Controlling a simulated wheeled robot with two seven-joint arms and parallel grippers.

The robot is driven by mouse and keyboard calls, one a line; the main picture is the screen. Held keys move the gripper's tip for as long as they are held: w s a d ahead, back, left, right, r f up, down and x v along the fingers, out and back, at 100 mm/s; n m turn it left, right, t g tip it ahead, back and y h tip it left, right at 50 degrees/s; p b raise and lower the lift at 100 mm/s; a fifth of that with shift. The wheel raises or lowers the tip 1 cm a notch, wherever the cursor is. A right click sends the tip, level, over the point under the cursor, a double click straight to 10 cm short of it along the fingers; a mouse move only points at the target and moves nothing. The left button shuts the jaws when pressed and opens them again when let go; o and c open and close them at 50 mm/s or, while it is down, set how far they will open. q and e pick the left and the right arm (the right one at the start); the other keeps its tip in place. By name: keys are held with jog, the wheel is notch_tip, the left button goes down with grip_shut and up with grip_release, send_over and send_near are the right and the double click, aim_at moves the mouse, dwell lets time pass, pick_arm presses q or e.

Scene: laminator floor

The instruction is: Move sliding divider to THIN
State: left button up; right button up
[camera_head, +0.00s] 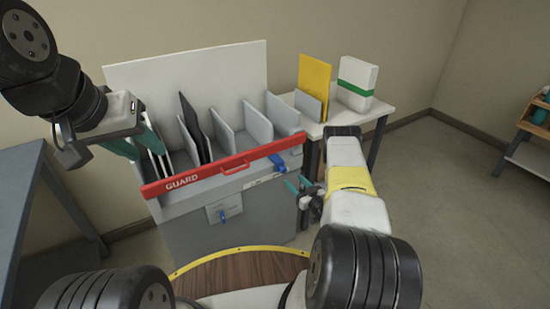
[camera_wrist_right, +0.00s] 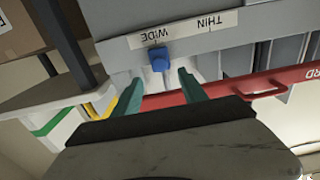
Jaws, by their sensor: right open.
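The sliding divider's blue knob (camera_wrist_right: 159,58) sits by the WIDE end of an upside-down WIDE/THIN label (camera_wrist_right: 186,32) in the right wrist view. In the head view the blue knob (camera_head: 278,163) is at the right of the grey slotted machine (camera_head: 182,212). My right gripper (camera_wrist_right: 160,78) is open, its teal fingertips on either side of and just short of the knob; contact is not visible. It also shows in the head view (camera_head: 304,190). My left gripper (camera_head: 135,145) appears open above the machine's left end.
A red GUARD bar (camera_head: 205,172) crosses the machine's front. A second blue knob (camera_head: 222,216) is on a lower plate. Grey upright dividers (camera_head: 225,132) stand behind the bar. A white side table (camera_head: 378,112) holds a yellow folder (camera_head: 314,75) and a white-green pack (camera_head: 356,83).

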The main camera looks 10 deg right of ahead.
aim_at(284, 171)
jog(key=x, duration=0.7)
jog(key=shift+w, duration=0.1)
jog(key=shift+c, duration=0.4)
grip_shut()
dwell(0.8)
jog(key=shift+a, duration=0.1)
